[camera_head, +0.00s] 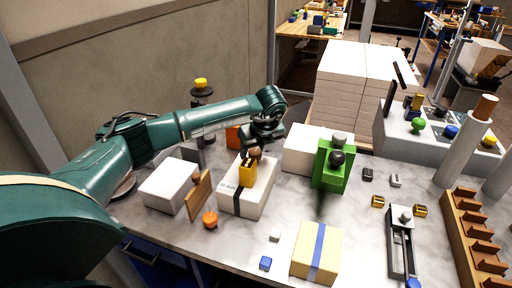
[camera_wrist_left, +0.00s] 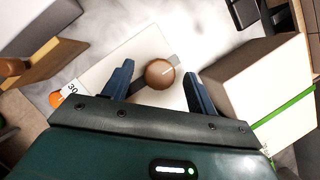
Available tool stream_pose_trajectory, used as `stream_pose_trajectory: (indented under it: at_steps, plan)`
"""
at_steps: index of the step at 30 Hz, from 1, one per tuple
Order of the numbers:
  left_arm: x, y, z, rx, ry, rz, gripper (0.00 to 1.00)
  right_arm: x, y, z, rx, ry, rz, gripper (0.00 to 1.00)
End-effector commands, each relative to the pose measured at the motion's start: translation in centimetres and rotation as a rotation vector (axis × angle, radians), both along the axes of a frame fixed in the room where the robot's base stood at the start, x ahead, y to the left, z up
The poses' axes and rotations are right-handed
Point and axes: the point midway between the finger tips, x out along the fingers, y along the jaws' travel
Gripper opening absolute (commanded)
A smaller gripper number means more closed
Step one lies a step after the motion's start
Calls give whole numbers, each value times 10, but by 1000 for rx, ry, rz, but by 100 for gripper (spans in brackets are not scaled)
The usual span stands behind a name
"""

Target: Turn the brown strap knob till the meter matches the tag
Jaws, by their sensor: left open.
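The brown knob (camera_head: 255,153) sits on top of a yellow strap device (camera_head: 247,173) on a white ream pack (camera_head: 262,197) with a dark strap around it. In the left wrist view the round brown knob (camera_wrist_left: 159,74) lies between my two blue fingers, with a gap on each side. My left gripper (camera_wrist_left: 158,82) is open above the pack and not closed on the knob. A white tag reading 30 (camera_wrist_left: 70,89) shows on the pack's edge. No meter reading can be made out. My right gripper is not in view.
A white pack (camera_head: 168,184) and a brown board (camera_head: 199,195) stand to the left, with an orange knob (camera_head: 210,219) in front. A green stand (camera_head: 333,165) is to the right. A yellow pack with a blue strap (camera_head: 317,252) lies at the front edge.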

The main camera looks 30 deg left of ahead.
Motion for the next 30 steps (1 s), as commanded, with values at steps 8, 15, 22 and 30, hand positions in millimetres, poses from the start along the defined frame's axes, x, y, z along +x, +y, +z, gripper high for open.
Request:
stream_pose_trajectory:
  at_steps: [8, 15, 22, 30]
  plan:
    - [0, 1, -3, 0, 1, 0, 58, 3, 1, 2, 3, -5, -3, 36]
    - [0, 1, -3, 0, 1, 0, 41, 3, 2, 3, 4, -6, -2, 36]
    - [0, 1, -3, 0, 1, 0, 23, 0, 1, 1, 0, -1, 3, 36]
    - [0, 1, -3, -1, 1, -5, 13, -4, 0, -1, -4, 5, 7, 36]
